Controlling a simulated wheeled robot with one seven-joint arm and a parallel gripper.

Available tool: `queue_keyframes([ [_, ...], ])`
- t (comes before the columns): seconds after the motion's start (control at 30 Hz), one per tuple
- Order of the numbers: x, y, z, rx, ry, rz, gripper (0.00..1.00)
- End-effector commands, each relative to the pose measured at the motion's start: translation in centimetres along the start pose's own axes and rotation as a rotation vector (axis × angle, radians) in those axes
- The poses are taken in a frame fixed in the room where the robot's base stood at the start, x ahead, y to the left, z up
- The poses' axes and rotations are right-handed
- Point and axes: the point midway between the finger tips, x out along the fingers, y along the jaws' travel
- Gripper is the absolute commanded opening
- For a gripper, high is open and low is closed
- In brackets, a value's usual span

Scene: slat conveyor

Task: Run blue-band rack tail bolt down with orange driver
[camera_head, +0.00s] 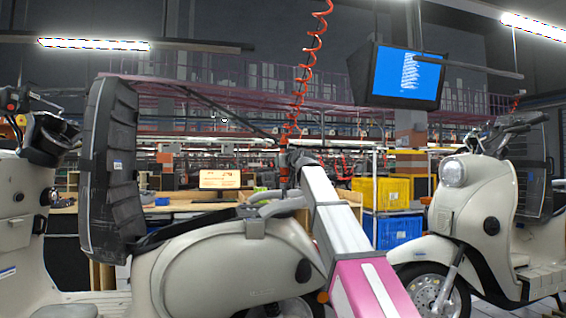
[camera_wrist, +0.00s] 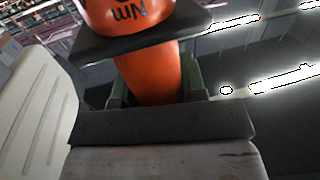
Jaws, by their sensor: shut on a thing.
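The orange driver (camera_wrist: 150,75) fills the upper middle of the wrist view, with "Nm" lettering on its body. My gripper (camera_wrist: 157,88) has its green fingers on both sides of the driver and is shut on it. In the head view the driver (camera_head: 284,166) shows small above the middle scooter's tail, under a coiled orange hose (camera_head: 300,75). My arm partly covers that area. A grey tail rack (camera_head: 278,206) sits at the rear of the cream scooter (camera_head: 220,262). I cannot make out a blue band or the bolt. The driver's tip is hidden.
Another scooter (camera_head: 475,210) stands at right. Yellow (camera_head: 382,191) and blue (camera_head: 392,229) crates and a workbench (camera_head: 190,207) with a lit screen are behind. A blue monitor (camera_head: 405,75) hangs above.

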Motion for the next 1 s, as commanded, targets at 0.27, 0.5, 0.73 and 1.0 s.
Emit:
queue_keyframes([
  [0.27, 0.05, 0.01, 0.33, 0.0, 0.0, 0.0, 0.03],
  [0.5, 0.05, 0.01, 0.6, 0.0, 0.0, 0.0, 0.03],
  [0.73, 0.06, 0.01, 0.69, 0.0, 0.0, 0.0, 0.03],
  [1.0, 0.06, 0.01, 0.72, 0.0, 0.0, 0.0, 0.03],
])
